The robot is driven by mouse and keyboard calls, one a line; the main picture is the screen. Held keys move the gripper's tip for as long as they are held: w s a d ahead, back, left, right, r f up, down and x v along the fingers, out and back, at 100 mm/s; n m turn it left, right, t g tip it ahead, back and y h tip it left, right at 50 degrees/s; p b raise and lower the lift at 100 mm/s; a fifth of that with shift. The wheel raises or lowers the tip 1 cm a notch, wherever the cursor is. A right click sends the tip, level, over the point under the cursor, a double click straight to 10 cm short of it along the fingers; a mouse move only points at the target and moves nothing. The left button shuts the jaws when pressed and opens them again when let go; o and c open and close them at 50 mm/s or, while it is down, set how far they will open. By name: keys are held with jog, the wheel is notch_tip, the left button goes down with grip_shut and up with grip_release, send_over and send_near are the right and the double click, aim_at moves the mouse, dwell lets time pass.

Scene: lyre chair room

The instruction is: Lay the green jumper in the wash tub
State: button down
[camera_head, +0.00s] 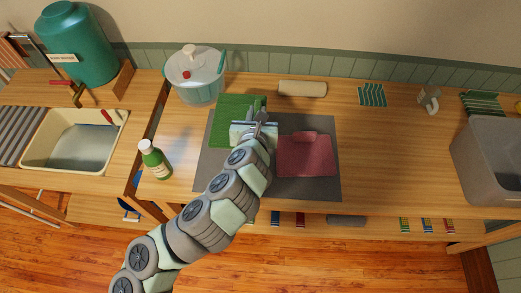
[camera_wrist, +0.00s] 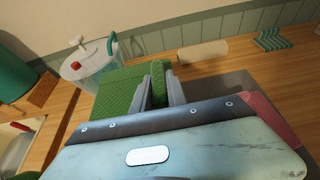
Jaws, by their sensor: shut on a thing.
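The green jumper (camera_head: 232,108) lies on the grey mat at the left, looking flat and folded. In the wrist view the green knit (camera_wrist: 120,92) spreads left of my fingers, and a raised fold of it stands between them. My gripper (camera_head: 261,115) is at the jumper's right side. In the wrist view my gripper (camera_wrist: 160,76) is shut on that fold. A grey open tub (camera_head: 485,165), likely the wash tub, stands at the far right of the table; its inside bottom is hidden.
A folded red garment (camera_head: 305,156) lies on the grey mat (camera_head: 320,190), right of my gripper. A lidded clear pot (camera_head: 195,78) stands behind the jumper, a green bottle (camera_head: 154,160) front left. A beige roll (camera_head: 302,89), striped green cloth (camera_head: 372,95) and white item (camera_head: 430,98) lie along the back.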

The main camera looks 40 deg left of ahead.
notch_tip(320, 180, down, 14)
jog(key=b, duration=0.2)
jog(key=shift+b, duration=0.4)
jog(key=shift+f, duration=0.1)
jog(key=c, duration=1.3)
grip_release()
